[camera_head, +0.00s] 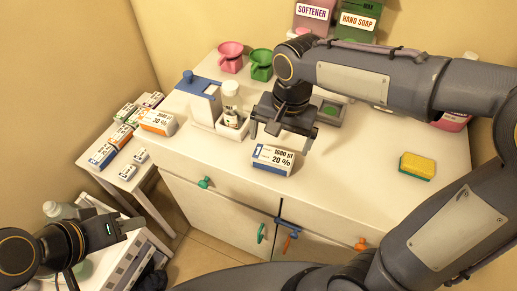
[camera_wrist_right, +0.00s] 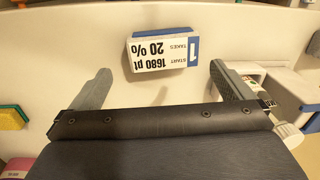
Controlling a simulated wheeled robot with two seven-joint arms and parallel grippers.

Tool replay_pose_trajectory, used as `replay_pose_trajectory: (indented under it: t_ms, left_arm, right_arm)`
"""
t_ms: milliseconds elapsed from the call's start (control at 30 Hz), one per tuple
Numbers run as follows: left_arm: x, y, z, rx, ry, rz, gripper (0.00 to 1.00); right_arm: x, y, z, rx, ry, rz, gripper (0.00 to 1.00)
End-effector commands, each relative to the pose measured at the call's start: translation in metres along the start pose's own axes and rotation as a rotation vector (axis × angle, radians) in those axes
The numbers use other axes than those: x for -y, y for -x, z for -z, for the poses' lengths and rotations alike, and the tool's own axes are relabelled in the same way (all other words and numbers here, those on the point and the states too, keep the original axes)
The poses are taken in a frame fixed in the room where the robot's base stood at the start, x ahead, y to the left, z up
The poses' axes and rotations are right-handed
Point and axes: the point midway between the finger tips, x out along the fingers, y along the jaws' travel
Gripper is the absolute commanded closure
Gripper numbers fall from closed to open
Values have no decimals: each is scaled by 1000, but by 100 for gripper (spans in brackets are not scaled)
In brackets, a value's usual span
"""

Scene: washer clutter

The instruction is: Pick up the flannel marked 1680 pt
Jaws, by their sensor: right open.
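The flannel marked 1680 pt (camera_head: 273,159) is a small white and blue box-shaped thing, also reading "20 %", near the front edge of the white cabinet top. In the right wrist view the flannel (camera_wrist_right: 162,50) lies beyond the fingertips and between their lines, with its print upside down. My right gripper (camera_head: 282,139) is open and empty, above and just behind the flannel, not touching it. The right gripper's two spread fingers also show in the right wrist view (camera_wrist_right: 160,80). My left gripper (camera_head: 133,225) is at the lower left, far from the flannel; its finger gap is unclear.
A white tray with a bottle (camera_head: 231,95) and a blue-topped box (camera_head: 200,95) stand left of my right gripper. A yellow sponge (camera_head: 417,166) lies to the right.

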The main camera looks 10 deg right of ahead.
Motion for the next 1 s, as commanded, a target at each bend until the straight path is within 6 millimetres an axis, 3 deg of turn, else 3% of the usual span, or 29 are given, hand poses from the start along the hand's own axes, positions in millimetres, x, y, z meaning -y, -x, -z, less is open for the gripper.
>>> replay_pose_trajectory:
  t_ms: [367,600,933,1000]
  left_arm:
    - [0,0,0,0,0,0,64]
    - [0,0,0,0,0,0,64]
    - [0,0,0,0,0,0,64]
    - [0,0,0,0,0,0,64]
  right_arm:
    - [4,-37,0,2,-11,-15,0]
    - [4,-72,0,1,-11,-14,0]
    - [4,-80,0,0,-11,-11,0]
    - [4,-80,0,0,-11,-11,9]
